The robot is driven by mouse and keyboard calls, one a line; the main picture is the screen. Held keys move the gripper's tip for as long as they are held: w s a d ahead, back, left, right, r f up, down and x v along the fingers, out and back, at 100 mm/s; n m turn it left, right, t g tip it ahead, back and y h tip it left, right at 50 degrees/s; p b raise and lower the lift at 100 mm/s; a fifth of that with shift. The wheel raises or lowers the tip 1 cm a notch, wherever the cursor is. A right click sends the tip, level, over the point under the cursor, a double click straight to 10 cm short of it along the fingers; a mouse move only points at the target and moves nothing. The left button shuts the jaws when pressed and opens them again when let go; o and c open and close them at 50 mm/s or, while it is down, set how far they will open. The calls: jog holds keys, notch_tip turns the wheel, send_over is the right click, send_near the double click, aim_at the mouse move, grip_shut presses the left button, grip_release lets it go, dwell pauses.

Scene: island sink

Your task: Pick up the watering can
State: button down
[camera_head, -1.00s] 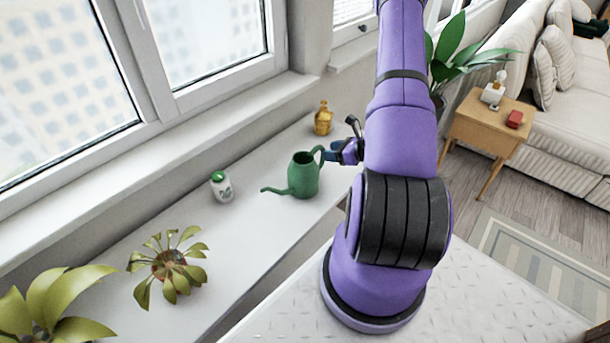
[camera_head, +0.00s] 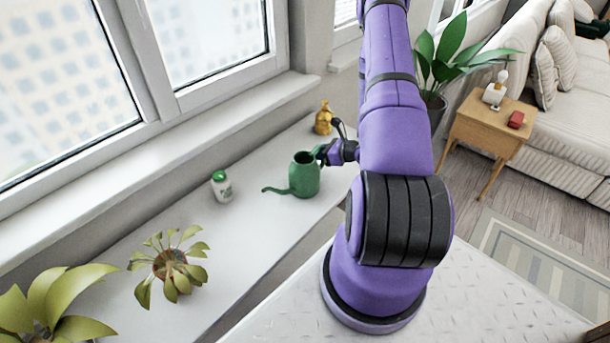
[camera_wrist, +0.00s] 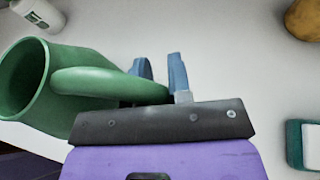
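The green watering can (camera_head: 304,174) stands upright on the white sill-side counter, its spout pointing left in the head view. In the wrist view, the can (camera_wrist: 75,62) is at the left and its looped handle reaches across to my gripper. My gripper (camera_head: 327,153) is at the handle side of the can, partly covering the handle. In the wrist view, its two blue fingers (camera_wrist: 161,72) stand a small gap apart. The handle passes in front of the left finger and ends near the right finger's base. Whether the fingers press on it cannot be seen.
A white bottle with a green cap (camera_head: 222,186) stands left of the can. A gold bottle (camera_head: 323,118) stands behind my gripper. Potted plants (camera_head: 170,265) are at the lower left. The window wall (camera_head: 170,150) borders the counter at the back.

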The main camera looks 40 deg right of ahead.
aim_at(321, 145)
jog(key=shift+r, duration=0.2)
dwell(0.3)
jog(key=r, duration=0.3)
jog(key=shift+s+a+r, duration=0.1)
jog(key=shift+s, duration=0.15)
jog(key=s+a+r, duration=0.1)
jog(key=s+a, duration=0.6)
jog(key=s, duration=0.6)
jog(key=shift+s+r, duration=0.15)
jog(key=shift+s, duration=0.15)
jog(key=shift+a, duration=0.1)
dwell(0.8)
